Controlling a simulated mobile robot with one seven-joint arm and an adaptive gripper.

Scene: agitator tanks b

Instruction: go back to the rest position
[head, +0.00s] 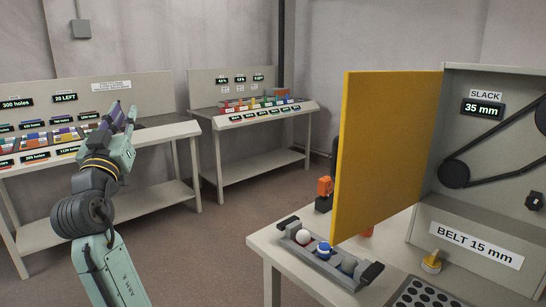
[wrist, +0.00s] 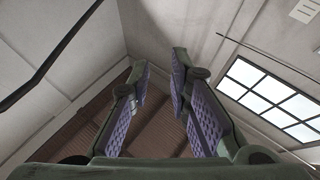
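My gripper (head: 123,117) is raised in front of the left table in the head view, with its fingers pointing up. In the wrist view its two purple-padded fingers (wrist: 160,95) stand apart with nothing between them. Behind them the wrist view shows only ceiling, walls and a window. My gripper is open, empty and clear of every table in the head view.
The left table (head: 157,131) carries coloured bins and count displays. A second table (head: 266,113) stands at the back. At right, a yellow panel (head: 385,150) stands upright beside a belt housing (head: 490,205). A tray (head: 320,262) holds several balls. Open floor (head: 190,250) lies between.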

